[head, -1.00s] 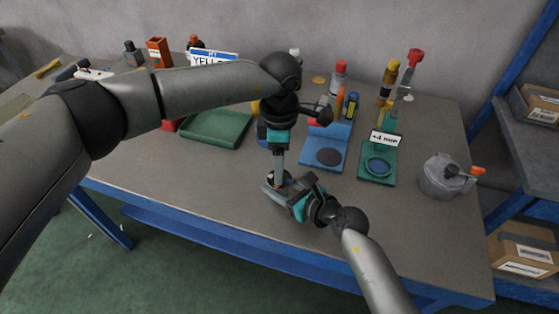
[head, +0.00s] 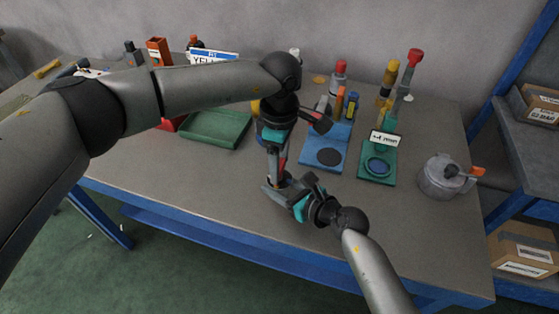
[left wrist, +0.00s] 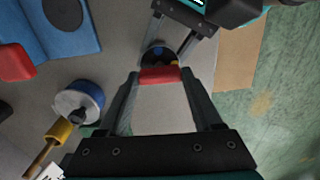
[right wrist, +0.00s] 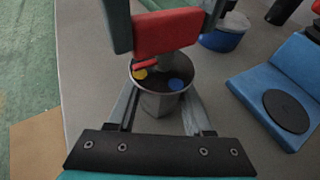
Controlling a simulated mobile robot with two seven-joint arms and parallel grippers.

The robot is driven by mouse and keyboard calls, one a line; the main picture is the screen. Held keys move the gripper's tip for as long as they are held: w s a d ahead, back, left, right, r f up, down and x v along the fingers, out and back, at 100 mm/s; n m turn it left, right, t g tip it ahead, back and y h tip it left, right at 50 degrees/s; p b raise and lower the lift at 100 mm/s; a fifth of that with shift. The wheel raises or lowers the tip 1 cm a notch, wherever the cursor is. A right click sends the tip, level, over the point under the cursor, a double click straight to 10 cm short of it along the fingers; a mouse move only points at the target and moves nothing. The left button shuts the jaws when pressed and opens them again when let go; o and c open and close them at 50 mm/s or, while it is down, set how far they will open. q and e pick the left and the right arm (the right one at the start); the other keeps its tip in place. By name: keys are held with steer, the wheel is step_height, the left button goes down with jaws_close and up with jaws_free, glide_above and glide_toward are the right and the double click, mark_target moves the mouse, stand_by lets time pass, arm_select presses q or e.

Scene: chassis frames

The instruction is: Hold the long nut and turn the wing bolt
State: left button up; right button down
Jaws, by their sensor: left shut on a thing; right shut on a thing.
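My left gripper (head: 277,178) reaches down from above and is shut on the red wing of the wing bolt (right wrist: 165,35). The wing also shows between its fingers in the left wrist view (left wrist: 160,76). My right gripper (head: 276,190) comes in from the front right and is shut around the grey, cup-like long nut (right wrist: 160,103).
Behind the grippers are a blue stand (head: 325,165) with a dark disc, a green stand (head: 376,178) with a ring and sign, and a green tray (head: 215,140). A grey pot (head: 440,180) stands at the right. The table's front is clear.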

arm_select(q)
steer(key=o, duration=1)
steer(key=shift+d+r, duration=0.1)
steer(key=shift+r, duration=0.05)
steer(key=shift+c, duration=0.2)
arm_select(e)
steer(key=shift+s+d+f, duration=0.1)
steer(key=shift+s+f, duration=0.05)
steer(key=shift+f, duration=0.2)
arm_select(q)
steer(key=o, duration=0.4)
arm_select(e)
steer(key=shift+r, duration=0.15)
arm_select(q)
step_height(320, 180, up, 12)
steer(key=shift+f, duration=0.1)
arm_select(e)
steer(key=shift+c, duration=1.1)
jaws_free()
steer(key=shift+r, duration=0.1)
